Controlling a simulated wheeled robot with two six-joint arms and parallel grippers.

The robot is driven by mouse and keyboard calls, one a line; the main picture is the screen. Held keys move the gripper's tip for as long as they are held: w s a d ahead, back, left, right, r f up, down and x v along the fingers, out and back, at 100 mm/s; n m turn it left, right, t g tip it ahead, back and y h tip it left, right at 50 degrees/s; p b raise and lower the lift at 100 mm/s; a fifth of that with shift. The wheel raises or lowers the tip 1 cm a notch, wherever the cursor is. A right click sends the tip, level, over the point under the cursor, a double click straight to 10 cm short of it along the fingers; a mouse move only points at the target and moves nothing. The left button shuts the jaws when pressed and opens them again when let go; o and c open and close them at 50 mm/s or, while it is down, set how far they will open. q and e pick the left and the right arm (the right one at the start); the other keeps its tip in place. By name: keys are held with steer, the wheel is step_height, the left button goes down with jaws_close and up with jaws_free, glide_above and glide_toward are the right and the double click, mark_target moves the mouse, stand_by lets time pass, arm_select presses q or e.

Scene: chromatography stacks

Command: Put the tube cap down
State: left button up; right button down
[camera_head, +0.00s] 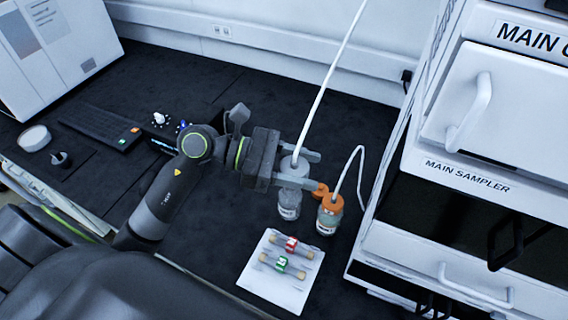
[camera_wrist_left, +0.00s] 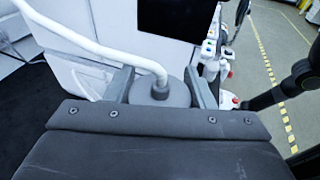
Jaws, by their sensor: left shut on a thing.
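The tube cap (camera_head: 293,166) is grey, with a white tube rising from its top. My left gripper (camera_head: 308,177) is shut on it, with one finger on each side. In the left wrist view the cap (camera_wrist_left: 160,93) sits between the two fingers, and the tube bends off to the upper left. A clear bottle (camera_head: 289,207) stands just below the cap in the head view. I cannot tell whether the cap touches its neck. My right gripper is not in view.
A bottle with an orange cap (camera_head: 329,212) and its own white tube stands close on the right. A white tray (camera_head: 291,298) with red and green labelled columns lies in front. The white sampler stack (camera_head: 465,185) stands at right. Dark bench is free behind the arm.

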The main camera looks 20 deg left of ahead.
arm_select(q)
steer(key=d+r+m+g, duration=0.4)
steer(key=d+g, duration=0.2)
steer(key=d, duration=0.1)
steer(key=shift+s+a+r+n+t, duration=1.05)
steer(key=shift+a+r+n+t, duration=0.7)
steer(key=shift+r+t, duration=0.7)
steer(key=w+a+f+n+t+y, duration=0.2)
steer(key=a+f+n+t, duration=0.2)
steer(key=a+f, duration=0.6)
step_height(320, 180, down, 2)
steer(key=shift+f+t, duration=0.15)
steer(key=shift+t, duration=0.7)
